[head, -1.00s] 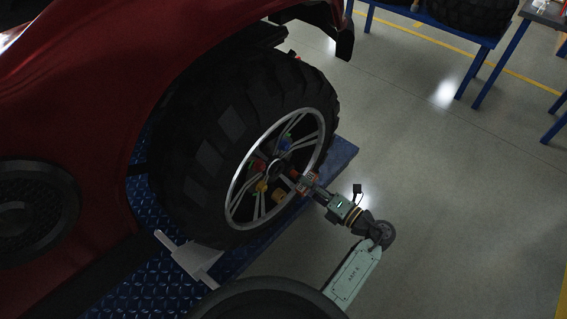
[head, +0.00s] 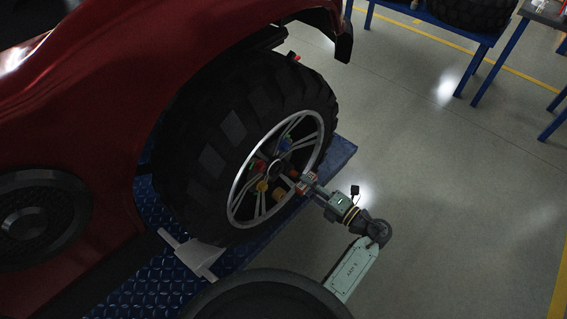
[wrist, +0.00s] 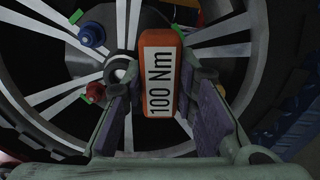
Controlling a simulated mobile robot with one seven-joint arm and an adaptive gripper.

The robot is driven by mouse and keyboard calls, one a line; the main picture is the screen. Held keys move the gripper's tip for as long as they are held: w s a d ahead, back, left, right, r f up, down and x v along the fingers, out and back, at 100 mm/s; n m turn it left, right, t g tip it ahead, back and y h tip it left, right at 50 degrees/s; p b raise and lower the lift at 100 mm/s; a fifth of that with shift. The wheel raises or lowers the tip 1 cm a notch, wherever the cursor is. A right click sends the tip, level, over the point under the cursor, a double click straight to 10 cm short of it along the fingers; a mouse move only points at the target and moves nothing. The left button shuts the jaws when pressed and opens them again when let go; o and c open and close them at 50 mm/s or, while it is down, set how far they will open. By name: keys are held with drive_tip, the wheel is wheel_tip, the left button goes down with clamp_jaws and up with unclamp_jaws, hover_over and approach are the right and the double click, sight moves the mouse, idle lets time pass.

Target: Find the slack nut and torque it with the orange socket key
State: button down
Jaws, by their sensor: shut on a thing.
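My gripper (head: 309,184) is shut on the orange socket key (wrist: 160,52), whose white label reads "100 Nm". It holds the key in front of the wheel (head: 236,138); whether the key's far end touches a nut is hidden. In the wrist view, a blue nut (wrist: 93,35) lies at upper left and a red nut (wrist: 95,91) left of the key, each beside a green mark. A pale round part (wrist: 119,70) shows just left of the key. In the head view, a yellow nut (head: 262,186) sits on the wheel's left side. I cannot tell which nut is slack.
The dark red car body (head: 110,110) overhangs the wheel. The wheel stands on a blue tread-plate platform (head: 150,285), with a grey wedge-like piece (head: 192,254) at its lower left. Open grey floor (head: 450,180) lies to the right. Blue-legged tables (head: 425,22) stand at the back.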

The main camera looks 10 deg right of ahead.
drive_tip(key=shift+n+b, duration=0.3)
drive_tip(key=shift+b, duration=0.25)
drive_tip(key=shift+s+d, duration=0.15)
idle(0.5)
drive_tip(key=shift+v, duration=1.15)
drive_tip(key=shift+s+d, duration=0.2)
drive_tip(key=shift+b+v, duration=0.55)
drive_tip(key=shift+v, duration=1.3)
